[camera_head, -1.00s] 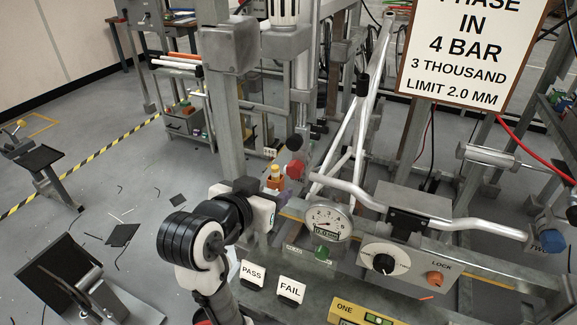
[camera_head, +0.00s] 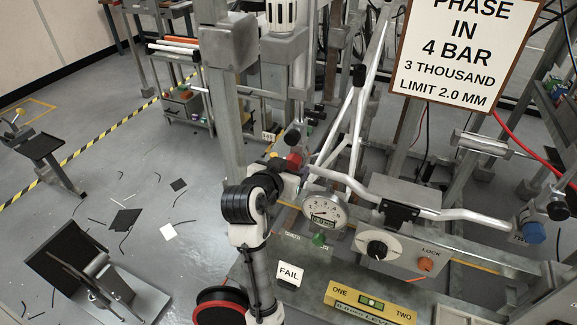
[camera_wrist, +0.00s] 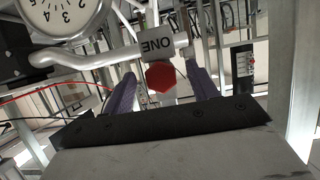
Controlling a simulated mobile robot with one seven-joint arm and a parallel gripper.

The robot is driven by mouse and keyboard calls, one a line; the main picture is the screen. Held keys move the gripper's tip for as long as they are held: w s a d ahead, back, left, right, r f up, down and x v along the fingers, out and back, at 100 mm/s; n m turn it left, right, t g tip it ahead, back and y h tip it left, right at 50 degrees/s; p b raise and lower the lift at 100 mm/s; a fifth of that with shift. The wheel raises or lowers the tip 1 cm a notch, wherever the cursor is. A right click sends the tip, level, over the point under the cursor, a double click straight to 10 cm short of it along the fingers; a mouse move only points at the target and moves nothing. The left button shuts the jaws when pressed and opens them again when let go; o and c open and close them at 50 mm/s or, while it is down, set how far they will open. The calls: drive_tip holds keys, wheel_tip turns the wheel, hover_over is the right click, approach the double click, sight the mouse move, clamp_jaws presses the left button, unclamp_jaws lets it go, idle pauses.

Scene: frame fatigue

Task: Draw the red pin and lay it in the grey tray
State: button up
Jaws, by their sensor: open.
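The red pin shows as a red hexagonal head (camera_wrist: 160,76) in the wrist view, in front of a grey block marked ONE. In the head view its red end (camera_head: 294,161) sits at the frame post, left of the dial gauge. My gripper (camera_wrist: 162,68) is open, with one purple finger on each side of the red head. Whether the fingers touch it I cannot tell. In the head view my wrist hides the fingers. I cannot make out the grey tray for sure in either view.
A dial gauge (camera_head: 324,211), a bent silver bar (camera_head: 375,196) and a LOCK control box (camera_head: 400,250) stand close to the right.

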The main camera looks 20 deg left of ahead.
drive_tip(key=c, duration=1.2)
drive_tip(key=shift+o, duration=0.2)
drive_tip(key=shift+s+a, duration=0.1)
drive_tip(key=shift+s, duration=2.8)
drive_tip(key=shift+s, duration=0.3)
drive_tip(key=shift+s, duration=1.9)
drive_tip(key=shift+a, duration=0.1)
